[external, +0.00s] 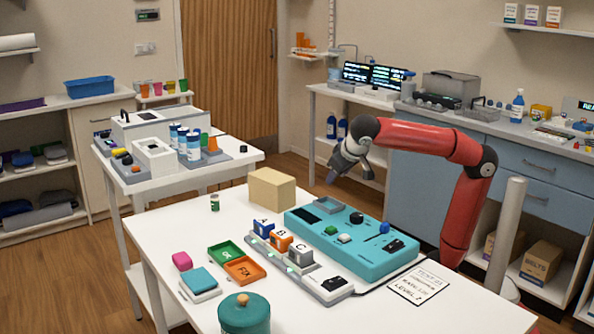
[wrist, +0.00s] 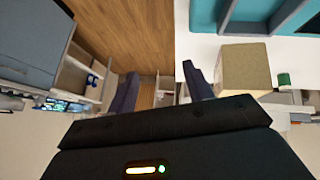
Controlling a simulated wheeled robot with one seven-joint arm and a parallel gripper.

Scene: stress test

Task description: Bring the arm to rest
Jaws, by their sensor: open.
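My red arm (external: 465,205) is raised at the right of the white table (external: 400,318) and bends over to the left. My gripper (external: 348,176) hangs in the air above and behind the teal test unit (external: 355,247), clear of it. Its two dark fingers stand apart in the wrist view (wrist: 162,90), with nothing between them. A tan block (external: 272,190) stands on the table to the left of the gripper, apart from it. The block also shows in the wrist view (wrist: 245,68), beside one finger.
Blocks lettered A, B and C (external: 300,255) stand on a grey strip before the teal unit. Green (external: 224,253) and orange (external: 244,271) trays, a pink block (external: 182,261) and a teal pot (external: 244,313) lie further left. A blue-fronted counter (external: 520,165) stands behind the arm.

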